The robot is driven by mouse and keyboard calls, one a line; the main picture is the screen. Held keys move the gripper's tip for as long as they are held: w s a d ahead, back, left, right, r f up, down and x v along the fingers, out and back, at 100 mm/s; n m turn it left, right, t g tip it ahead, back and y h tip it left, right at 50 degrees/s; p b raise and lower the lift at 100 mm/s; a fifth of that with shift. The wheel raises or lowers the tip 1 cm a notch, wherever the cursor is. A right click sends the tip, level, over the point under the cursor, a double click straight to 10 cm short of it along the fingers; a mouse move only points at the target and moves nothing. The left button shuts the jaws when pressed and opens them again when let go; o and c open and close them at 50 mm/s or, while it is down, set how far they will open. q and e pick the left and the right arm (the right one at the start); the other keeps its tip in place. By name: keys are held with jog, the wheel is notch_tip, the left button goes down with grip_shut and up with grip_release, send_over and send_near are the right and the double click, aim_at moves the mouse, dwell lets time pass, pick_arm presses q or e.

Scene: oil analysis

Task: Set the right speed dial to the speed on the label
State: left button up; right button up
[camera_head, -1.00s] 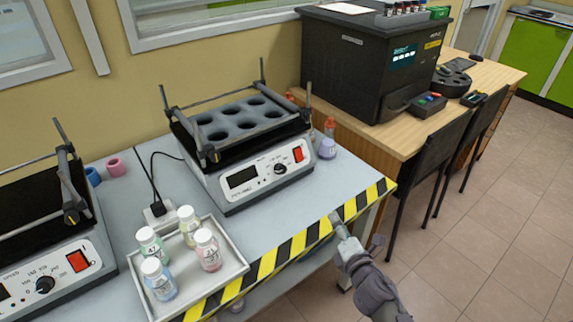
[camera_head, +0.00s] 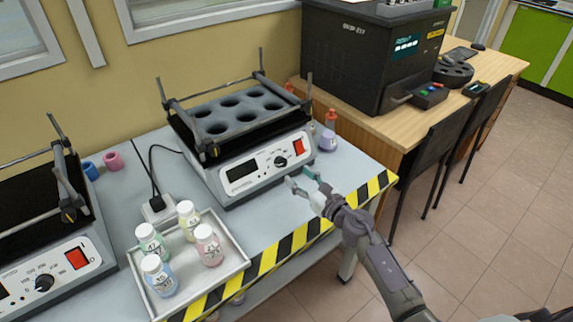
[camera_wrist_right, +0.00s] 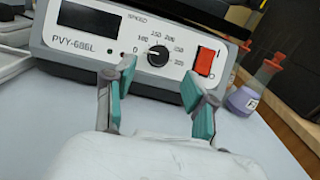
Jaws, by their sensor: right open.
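The right shaker (camera_head: 255,165) stands on the grey bench, with a black speed dial (camera_head: 281,161), a dark display (camera_head: 241,169) and a red switch (camera_head: 299,147) on its front panel. In the right wrist view the dial (camera_wrist_right: 158,56) sits in a ring of speed numbers, its pointer towards the upper part of the scale. My right gripper (camera_head: 302,180) is open and empty in front of the panel, apart from the dial. In the right wrist view its fingers (camera_wrist_right: 160,92) stand either side below the dial. My left gripper is out of view.
A white tray (camera_head: 236,262) with several labelled bottles (camera_head: 208,245) lies at the front left. Bottles with purple and red parts (camera_head: 328,140) stand right of the right shaker. A striped edge (camera_head: 285,246) borders the bench.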

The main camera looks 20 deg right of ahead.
aim_at(284, 164)
jog(key=x, duration=0.6)
jog(key=shift+w, duration=0.15)
grip_shut()
